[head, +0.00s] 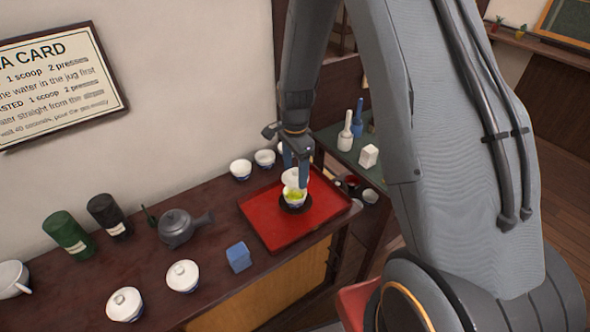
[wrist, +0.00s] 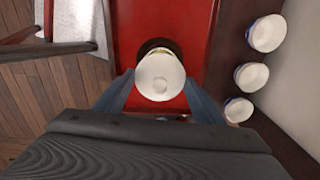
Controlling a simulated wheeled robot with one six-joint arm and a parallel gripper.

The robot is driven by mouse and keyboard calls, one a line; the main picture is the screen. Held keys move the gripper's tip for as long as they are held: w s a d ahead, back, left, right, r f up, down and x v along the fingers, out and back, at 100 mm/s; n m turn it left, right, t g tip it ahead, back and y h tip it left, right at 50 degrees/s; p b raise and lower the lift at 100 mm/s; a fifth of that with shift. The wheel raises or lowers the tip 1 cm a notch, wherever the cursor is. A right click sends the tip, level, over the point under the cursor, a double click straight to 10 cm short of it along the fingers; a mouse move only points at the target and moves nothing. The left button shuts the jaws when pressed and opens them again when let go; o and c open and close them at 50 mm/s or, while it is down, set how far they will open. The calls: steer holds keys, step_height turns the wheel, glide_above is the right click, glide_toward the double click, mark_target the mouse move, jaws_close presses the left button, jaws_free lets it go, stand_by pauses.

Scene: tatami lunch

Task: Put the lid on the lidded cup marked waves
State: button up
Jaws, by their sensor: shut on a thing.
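My gripper (head: 296,172) is shut on a white lid (head: 294,178) and holds it over a cup (head: 294,202) on the red tray (head: 262,227). The cup stands on a dark saucer. In the wrist view the lid (wrist: 160,76) sits between the two blue fingertips (wrist: 158,84) and covers most of the cup. I cannot make out the mark on the cup.
Several white cups (head: 240,169) stand behind the tray by the wall. A grey teapot (head: 176,228), a blue block (head: 238,257), two white lidded cups (head: 182,276) and green and black canisters (head: 68,234) stand to the left. A green shelf (head: 343,155) holds bottles at the right.

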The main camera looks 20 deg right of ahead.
steer(key=shift+w+f+b, duration=0.1)
steer(key=shift+f+b, duration=1.3)
steer(key=shift+f, duration=0.55)
steer(key=shift+f+b, duration=0.3)
steer(key=shift+f, duration=0.45)
steer(key=shift+f, duration=0.35)
stand_by(0.8)
steer(key=o, duration=1.5)
steer(key=shift+r+p, duration=0.2)
steer(key=shift+p, duration=0.1)
steer(key=shift+r+p, duration=1.9)
steer(key=shift+r, duration=0.95)
steer(key=shift+c, duration=0.5)
